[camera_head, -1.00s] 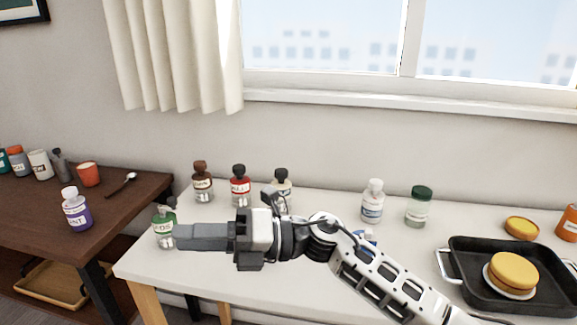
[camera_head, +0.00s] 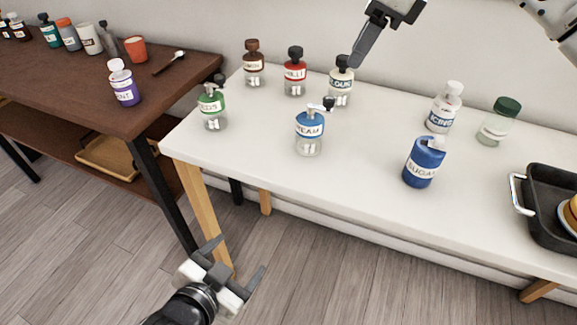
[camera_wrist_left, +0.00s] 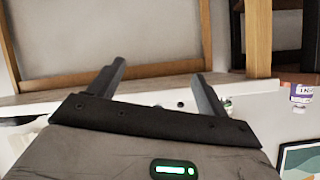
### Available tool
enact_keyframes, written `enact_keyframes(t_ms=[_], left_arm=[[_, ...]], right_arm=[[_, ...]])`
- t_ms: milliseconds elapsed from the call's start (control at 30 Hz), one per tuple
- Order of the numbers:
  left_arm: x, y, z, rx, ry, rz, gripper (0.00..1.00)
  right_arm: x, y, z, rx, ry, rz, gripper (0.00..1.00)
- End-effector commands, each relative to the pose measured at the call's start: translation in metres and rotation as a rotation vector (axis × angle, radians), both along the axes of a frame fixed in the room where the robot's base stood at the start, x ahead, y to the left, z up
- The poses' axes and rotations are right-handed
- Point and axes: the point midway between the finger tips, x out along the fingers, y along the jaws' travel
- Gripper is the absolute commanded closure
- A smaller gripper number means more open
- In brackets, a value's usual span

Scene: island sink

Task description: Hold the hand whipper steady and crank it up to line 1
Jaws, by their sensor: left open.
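A clear jar with a blue collar, a label reading "CREAM" in part, and a small crank-like arm on top (camera_head: 309,130) stands upright on the white table (camera_head: 270,165). It looks like the hand whipper; its line marks are too small to read. Similar jars with green (camera_head: 212,107), red (camera_head: 294,72), brown (camera_head: 252,66) and dark (camera_head: 341,82) tops stand around it. My left gripper (camera_head: 243,253) is open and empty, below the table's front edge, apart from every jar. My right gripper (camera_head: 360,52) is above the dark-topped jar; its fingers show edge-on.
A blue sugar container (camera_head: 424,165), a white bottle (camera_head: 443,108) and a green-lidded jar (camera_head: 498,122) stand to the right. A black tray (camera_head: 545,215) is at the right edge. A brown table (camera_head: 150,98) with a purple-labelled bottle (camera_head: 123,84) is at left.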

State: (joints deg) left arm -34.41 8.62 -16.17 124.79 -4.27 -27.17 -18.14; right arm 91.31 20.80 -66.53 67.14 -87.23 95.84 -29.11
Motion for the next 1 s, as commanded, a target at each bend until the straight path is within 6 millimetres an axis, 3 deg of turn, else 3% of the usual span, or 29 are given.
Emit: enact_keyframes(t_ms=[100, 300, 600, 800, 1000], left_arm=[[0.028, -0.012, 0.02, 0.408, -0.199, -0.19, 0.23], [0.061, -0.035, 0.056, 1.149, -0.51, -0.45, 0.23], [0.08, -0.069, 0.107, 2.155, -0.797, -0.638, 0.23], [0.083, -0.081, 0.125, 2.504, -0.847, -0.651, 0.23], [0.095, -0.085, 0.13, 2.578, -0.85, -0.648, 0.23]], right_arm=[[0.0, 0.0, 0.0, 0.001, 0.001, 0.0, 0.64], [0.0, 0.001, 0.0, 0.002, 0.0, 0.0, 0.64], [0.0, 0.001, 0.0, 0.003, 0.0, 0.0, 0.64], [0.0, 0.001, 0.0, 0.003, 0.0, 0.0, 0.64], [0.0, 0.001, 0.0, 0.003, 0.0, 0.0, 0.64]])
